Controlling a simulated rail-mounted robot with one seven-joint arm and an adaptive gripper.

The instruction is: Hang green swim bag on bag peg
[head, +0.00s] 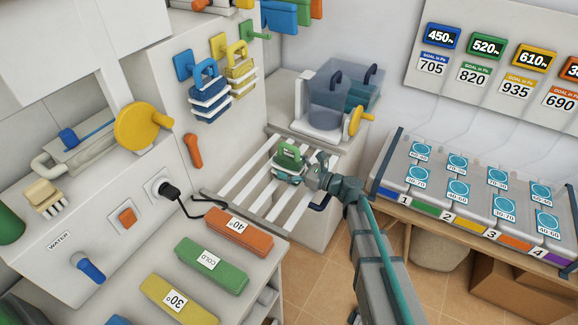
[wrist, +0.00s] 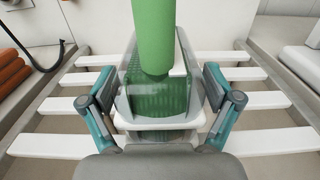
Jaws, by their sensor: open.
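The green swim bag (head: 290,155) stands on the white slatted rack (head: 238,183), its green handle on top. In the wrist view the bag (wrist: 157,95) is between the two fingers, with its thick green handle rising toward the top of the picture. My gripper (head: 305,176) is open, one finger on each side of the bag; gaps show beside it. A green peg (head: 258,30) sticks out of the white wall panel and carries no bag. On that panel a blue bag (head: 208,92) and a yellow bag (head: 240,70) hang from pegs of their own colours.
A clear bin (head: 340,95) and a yellow knob (head: 355,121) stand behind the rack. An orange lever (head: 193,151) and a black cable (head: 190,207) are at its left. A numbered tray table (head: 470,195) is at the right.

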